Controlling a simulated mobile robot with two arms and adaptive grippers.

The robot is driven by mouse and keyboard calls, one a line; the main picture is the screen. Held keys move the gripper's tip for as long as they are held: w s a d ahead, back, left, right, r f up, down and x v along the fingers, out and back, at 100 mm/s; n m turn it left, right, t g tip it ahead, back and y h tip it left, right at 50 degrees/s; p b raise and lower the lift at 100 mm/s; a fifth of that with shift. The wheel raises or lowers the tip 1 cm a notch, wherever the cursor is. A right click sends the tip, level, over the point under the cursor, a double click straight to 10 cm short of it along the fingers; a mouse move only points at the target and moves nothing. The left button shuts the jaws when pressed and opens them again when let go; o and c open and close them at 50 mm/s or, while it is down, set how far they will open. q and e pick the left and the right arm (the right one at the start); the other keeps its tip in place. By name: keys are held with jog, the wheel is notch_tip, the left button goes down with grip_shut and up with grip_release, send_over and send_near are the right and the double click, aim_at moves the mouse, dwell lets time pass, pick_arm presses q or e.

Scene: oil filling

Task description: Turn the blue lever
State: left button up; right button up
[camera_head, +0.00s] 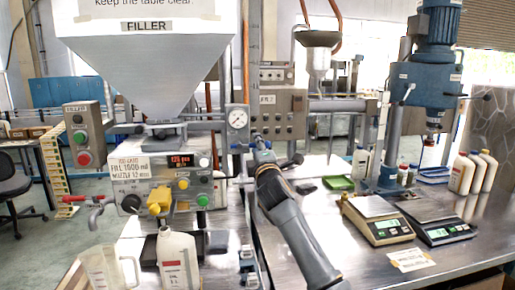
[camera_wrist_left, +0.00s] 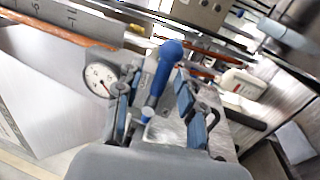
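The blue lever (camera_wrist_left: 160,75), with a rounded blue knob, stands up in the middle of the left wrist view. My left gripper (camera_wrist_left: 158,90) is open, with its blue-padded fingers on either side of the lever and visible gaps between them. In the head view my left gripper (camera_head: 264,155) reaches up to the pipework right of the pressure gauge (camera_head: 237,118). It hides most of the lever there. The gauge also shows left of the fingers in the left wrist view (camera_wrist_left: 100,78). My right gripper is in neither view.
The filler (camera_head: 150,60) with its hopper stands at left, with a white bottle (camera_head: 178,258) and clear jug (camera_head: 108,268) below. A control box (camera_head: 278,112) is behind my gripper. Scales (camera_head: 378,220) and bottles stand at right. The front right table (camera_head: 350,262) has free room.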

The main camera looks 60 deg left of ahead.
pick_arm(q)
jog(key=v, duration=0.7)
jog(key=shift+d, duration=0.25)
jog(key=shift+f, duration=0.1)
